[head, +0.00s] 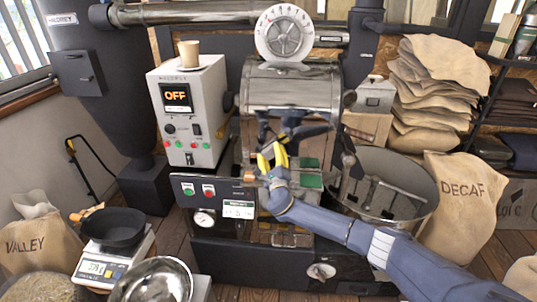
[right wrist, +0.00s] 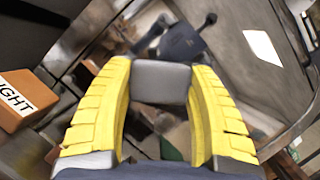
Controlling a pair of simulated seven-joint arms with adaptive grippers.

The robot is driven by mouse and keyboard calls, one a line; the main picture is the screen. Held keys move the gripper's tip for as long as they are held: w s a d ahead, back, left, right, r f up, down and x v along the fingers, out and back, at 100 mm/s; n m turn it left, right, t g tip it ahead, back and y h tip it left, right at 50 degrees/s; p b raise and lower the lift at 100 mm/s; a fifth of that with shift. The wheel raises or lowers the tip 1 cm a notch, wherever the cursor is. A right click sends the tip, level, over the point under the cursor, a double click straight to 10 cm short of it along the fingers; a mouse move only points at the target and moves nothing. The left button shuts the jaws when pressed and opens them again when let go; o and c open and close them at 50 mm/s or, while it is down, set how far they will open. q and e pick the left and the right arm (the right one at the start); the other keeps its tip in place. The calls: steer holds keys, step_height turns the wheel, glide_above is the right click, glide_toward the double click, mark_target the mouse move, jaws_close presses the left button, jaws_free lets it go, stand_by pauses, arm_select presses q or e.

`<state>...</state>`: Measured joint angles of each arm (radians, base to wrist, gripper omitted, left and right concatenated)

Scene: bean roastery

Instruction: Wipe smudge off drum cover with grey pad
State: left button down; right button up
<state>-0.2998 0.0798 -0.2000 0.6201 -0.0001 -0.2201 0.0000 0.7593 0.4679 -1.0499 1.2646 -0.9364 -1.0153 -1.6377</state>
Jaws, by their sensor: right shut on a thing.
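My right gripper (head: 273,157) is in front of the roaster, below the drum cover (head: 290,88). In the right wrist view its yellow fingers (right wrist: 160,95) are shut on the grey pad (right wrist: 162,82), which sits between the fingertips. The pad cannot be made out in the head view. The drum cover is a shiny, curved metal surface; the pad is apart from it in the head view. I cannot make out a clear smudge among its reflections. My left gripper is not in view.
A grey control box (head: 190,110) with a paper cup (head: 189,53) stands left of the drum. A round cooling tray (head: 405,165) is at the right. Green blocks (head: 309,181) lie by my gripper. An orange lettered block (right wrist: 22,100) shows in the right wrist view.

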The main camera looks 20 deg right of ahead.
steer(key=shift+s+d, duration=0.3)
steer(key=shift+d, duration=0.4)
steer(key=shift+s+d, duration=0.3)
steer(key=shift+d, duration=0.4)
steer(key=shift+w, duration=0.1)
steer(key=shift+a, duration=0.1)
steer(key=shift+w+a+r, duration=0.1)
steer(key=shift+w+a, duration=0.35)
steer(key=shift+a, duration=0.4)
steer(key=shift+w+a, duration=0.45)
steer(key=shift+a, duration=0.35)
steer(key=shift+s+a, duration=0.25)
steer(key=shift+s, duration=0.2)
steer(key=shift+c, duration=0.4)
steer(key=shift+s+a, duration=0.3)
steer(key=shift+s, duration=0.5)
steer(key=shift+s+a, duration=0.3)
steer(key=shift+s, duration=0.45)
steer(key=shift+s+a, duration=0.3)
steer(key=shift+s, duration=0.5)
steer(key=shift+s, duration=0.1)
